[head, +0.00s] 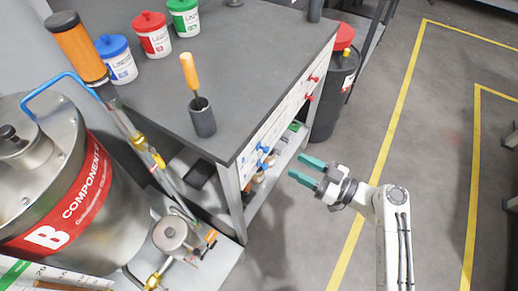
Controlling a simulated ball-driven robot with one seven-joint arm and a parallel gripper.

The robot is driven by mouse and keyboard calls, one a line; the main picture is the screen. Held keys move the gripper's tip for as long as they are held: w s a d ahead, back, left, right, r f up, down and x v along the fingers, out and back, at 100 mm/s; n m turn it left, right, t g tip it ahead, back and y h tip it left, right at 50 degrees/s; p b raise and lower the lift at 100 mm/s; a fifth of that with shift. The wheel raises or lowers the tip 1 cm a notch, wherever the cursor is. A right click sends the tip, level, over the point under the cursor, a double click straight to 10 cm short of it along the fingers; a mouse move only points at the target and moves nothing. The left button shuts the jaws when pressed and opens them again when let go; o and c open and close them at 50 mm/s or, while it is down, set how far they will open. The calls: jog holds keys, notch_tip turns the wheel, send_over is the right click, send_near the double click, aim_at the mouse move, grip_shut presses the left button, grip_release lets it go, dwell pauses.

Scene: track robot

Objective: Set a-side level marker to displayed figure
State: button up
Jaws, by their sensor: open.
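My gripper (298,168) has two teal fingers spread apart with nothing between them. It is over the open floor, right of the bench's front side and apart from it. A white panel (285,112) runs along that side, seen at a steep slant. It bears red knob-like parts (309,97) toward the far end and blue ones (265,157) toward the near end. I cannot tell which is the a-side level marker, and the panel's print and any displayed figure are too small to read. A strip with numbers (42,274) is partly visible at bottom left.
A steel vessel (115,215) labelled B COMPONENT fills the left. The grey bench (250,65) carries blue (117,62), red (152,36) and green (184,18) lidded tubs and a cup (202,119) with an orange-handled tool. A dark drum (328,100) stands behind; yellow-lined floor (425,150) is clear.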

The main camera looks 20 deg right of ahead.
aim_at(268, 151)
jog(key=p+x, duration=0.1)
jog(key=x, duration=0.9)
jog(key=shift+w+a+p, duration=0.2)
jog(key=shift+w+p, duration=0.1)
jog(key=shift+p, duration=0.1)
grip_shut()
